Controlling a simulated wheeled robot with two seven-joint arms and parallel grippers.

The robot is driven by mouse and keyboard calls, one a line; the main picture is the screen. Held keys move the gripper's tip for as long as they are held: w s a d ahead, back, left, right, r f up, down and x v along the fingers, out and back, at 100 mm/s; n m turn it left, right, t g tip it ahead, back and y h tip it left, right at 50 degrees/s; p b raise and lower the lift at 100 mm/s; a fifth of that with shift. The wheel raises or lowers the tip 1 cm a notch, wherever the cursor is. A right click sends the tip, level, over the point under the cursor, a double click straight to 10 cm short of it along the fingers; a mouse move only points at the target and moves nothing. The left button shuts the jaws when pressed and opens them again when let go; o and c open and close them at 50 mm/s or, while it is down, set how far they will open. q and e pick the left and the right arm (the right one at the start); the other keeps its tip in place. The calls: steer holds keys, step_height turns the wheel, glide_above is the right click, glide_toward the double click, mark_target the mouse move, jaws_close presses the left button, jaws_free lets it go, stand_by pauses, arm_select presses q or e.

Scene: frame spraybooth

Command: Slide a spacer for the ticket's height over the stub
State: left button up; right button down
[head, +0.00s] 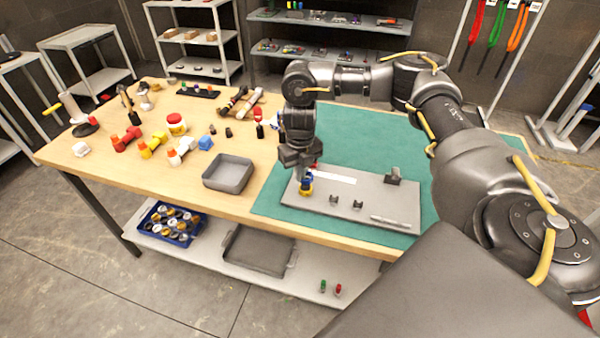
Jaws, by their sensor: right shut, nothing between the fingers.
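A grey plate (372,187) lies on the green mat, with a white strip (334,177) on it that may be the ticket; no writing is readable. My right gripper (304,171) points down right above this piece, shut and empty. Whether its tips touch the piece is unclear. A bit of red shows just behind the fingers. My left gripper is out of view.
Small dark clips (333,200), a dark block (393,176) and a pale rod (390,221) are on the plate. An empty grey tray (228,174) stands left of the mat (270,197). Coloured parts and tools crowd the table's left; the mat's right side is clear.

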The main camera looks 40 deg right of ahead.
steer(key=shift+p, duration=0.3)
steer(key=c, duration=2.2)
jaws_free()
steer(key=shift+f, duration=0.45)
steer(key=c, duration=1.6)
jaws_free()
steer(key=shift+c, duration=0.2)
steer(key=shift+r, duration=0.15)
step_height(320, 180, up, 11)
steer(key=shift+f, duration=0.2)
